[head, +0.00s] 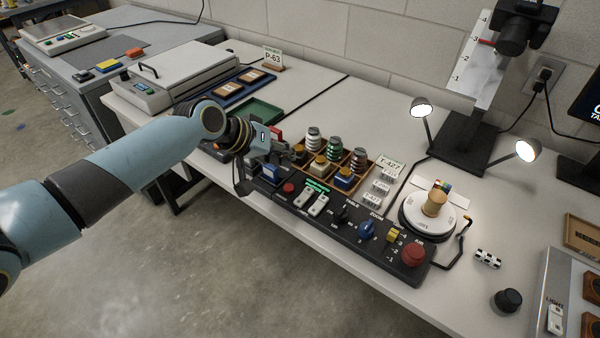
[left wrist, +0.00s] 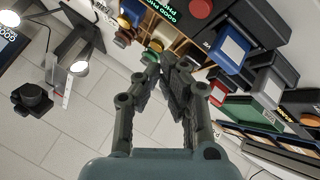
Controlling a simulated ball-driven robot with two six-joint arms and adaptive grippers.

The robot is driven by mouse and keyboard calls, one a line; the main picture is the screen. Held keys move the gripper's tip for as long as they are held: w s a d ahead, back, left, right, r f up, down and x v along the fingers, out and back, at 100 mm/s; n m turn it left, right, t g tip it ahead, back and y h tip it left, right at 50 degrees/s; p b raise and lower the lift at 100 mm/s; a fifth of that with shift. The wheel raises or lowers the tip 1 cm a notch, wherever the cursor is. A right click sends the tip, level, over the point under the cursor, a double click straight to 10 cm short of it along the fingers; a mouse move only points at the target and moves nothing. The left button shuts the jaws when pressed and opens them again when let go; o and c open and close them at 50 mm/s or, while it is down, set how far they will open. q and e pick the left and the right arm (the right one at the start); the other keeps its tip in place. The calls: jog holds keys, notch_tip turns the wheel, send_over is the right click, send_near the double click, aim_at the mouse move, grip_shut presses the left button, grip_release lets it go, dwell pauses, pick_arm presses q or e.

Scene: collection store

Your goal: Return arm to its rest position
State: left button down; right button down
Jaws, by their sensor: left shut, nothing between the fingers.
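My left gripper (head: 282,148) is at the left end of the black control panel (head: 330,222), above the table and beside the wooden compartment tray (head: 372,182). It also shows in the left wrist view (left wrist: 167,68), with its fingers together and nothing between them. My left arm reaches in from the left edge of the head view. The tray holds several small jars and blocks. Whether the gripper touches anything cannot be told. My right gripper is in neither view.
A turntable (head: 428,216) with a wooden spool stands right of the panel. A camera stand with two lamps (head: 422,107) is behind it. A flatbed device (head: 170,80), a blue tray (head: 240,88) and a green tray (head: 262,112) lie at the left. Floor in front is clear.

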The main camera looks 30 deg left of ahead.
pick_arm(q)
jog(key=s+d+r+m+g+y, duration=0.15)
jog(key=s+d+m+g, duration=0.35)
jog(key=s, duration=0.8)
jog(key=s+r+y, duration=0.3)
jog(key=s+r, duration=0.5)
jog(key=s, duration=0.6)
jog(key=a+f+g+b, duration=0.1)
jog(key=a+f+b, duration=0.15)
jog(key=f, duration=1.25)
jog(key=a+f+b, duration=0.1)
jog(key=f+b, duration=0.2)
jog(key=f, duration=1.2)
jog(key=s+f+g+b, duration=0.1)
jog(key=s+f+b, duration=0.4)
jog(key=s+f, duration=1.5)
notch_tip(320, 180, down, 3)
jog(key=shift+a+f+b, duration=0.2)
jog(key=shift+a+b, duration=0.1)
jog(key=shift+a, duration=0.1)
